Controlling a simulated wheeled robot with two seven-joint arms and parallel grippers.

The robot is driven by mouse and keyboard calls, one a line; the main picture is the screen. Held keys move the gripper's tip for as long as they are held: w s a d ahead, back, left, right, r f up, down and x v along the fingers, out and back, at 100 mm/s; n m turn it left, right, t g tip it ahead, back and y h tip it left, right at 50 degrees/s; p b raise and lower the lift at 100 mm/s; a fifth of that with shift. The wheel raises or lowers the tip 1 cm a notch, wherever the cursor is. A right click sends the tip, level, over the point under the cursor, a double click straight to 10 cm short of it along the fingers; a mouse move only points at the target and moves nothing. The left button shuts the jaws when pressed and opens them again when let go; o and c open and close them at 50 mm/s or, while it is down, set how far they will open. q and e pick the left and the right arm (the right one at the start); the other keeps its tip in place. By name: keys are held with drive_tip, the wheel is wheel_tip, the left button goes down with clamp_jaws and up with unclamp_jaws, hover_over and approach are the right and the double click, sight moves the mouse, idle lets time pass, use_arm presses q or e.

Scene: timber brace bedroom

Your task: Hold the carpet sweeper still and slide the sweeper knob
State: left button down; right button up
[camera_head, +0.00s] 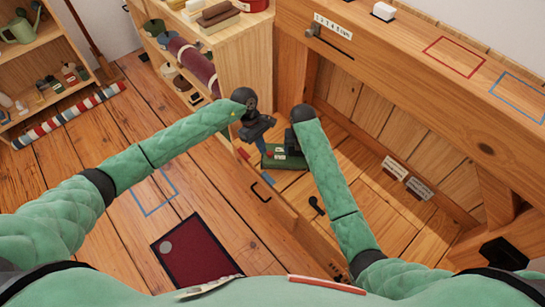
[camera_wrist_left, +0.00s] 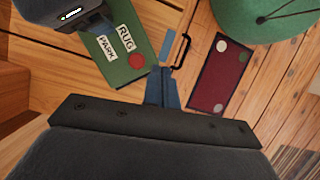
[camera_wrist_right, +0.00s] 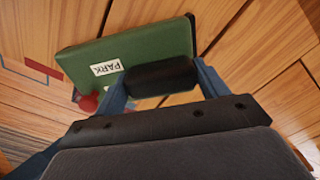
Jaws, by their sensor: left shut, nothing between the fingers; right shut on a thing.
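The round red sweeper knob (camera_wrist_left: 137,61) sits by the labels and shows in the right wrist view (camera_wrist_right: 90,103). My right gripper (camera_wrist_right: 160,84) is shut on the sweeper's black grip (camera_wrist_right: 162,76). My left gripper (camera_wrist_left: 163,72) is shut and empty, its fingertips beside the red knob in the picture. I cannot tell how high above the knob they are.
A dark red mat (camera_head: 198,248) lies on the floor nearby, with a black handle (camera_head: 262,190) between it and the sweeper. The timber bench (camera_head: 400,60) rises behind the sweeper, and a shelf (camera_head: 240,55) stands to its left. Open floor lies to the left.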

sight(268, 155)
use_arm(q)
drive_tip(key=s+d+f+g+h, duration=0.1)
drive_tip(key=s+d+f+g, duration=0.1)
drive_tip(key=s+f, duration=0.65)
drive_tip(key=s+d+f+g+h, duration=0.1)
drive_tip(key=s+d+f, duration=0.3)
drive_tip(key=s, duration=0.8)
drive_tip(key=s+d+f+n+t+h, duration=0.1)
drive_tip(key=s+d+n+h, duration=0.15)
drive_tip(key=s, duration=0.55)
drive_tip(key=s+d+f+n+h, duration=0.15)
drive_tip(key=s+n+h, duration=0.25)
drive_tip(key=s, duration=0.5)
drive_tip(key=w+a+r+n+t+y, duration=0.1)
drive_tip(key=w+a+r+n+t, duration=0.2)
drive_tip(key=w+a+n+t, duration=0.1)
drive_tip(key=w+a+r+n+t+y, duration=0.1)
drive_tip(key=w+a+r+n+t, duration=0.3)
drive_tip(key=w+t, duration=0.5)
drive_tip(key=w+a+r+n+t+y, duration=0.2)
drive_tip(key=w+a+r+n+t, duration=0.2)
drive_tip(key=w+a, duration=0.4)
drive_tip(key=shift+w+n+t, duration=0.75)
drive_tip(key=shift+w+t, duration=0.35)
drive_tip(key=shift+t, duration=0.1)
drive_tip(key=x, duration=1.4)
drive_tip(key=shift+d+r, duration=0.1)
drive_tip(key=shift+d, duration=0.05)
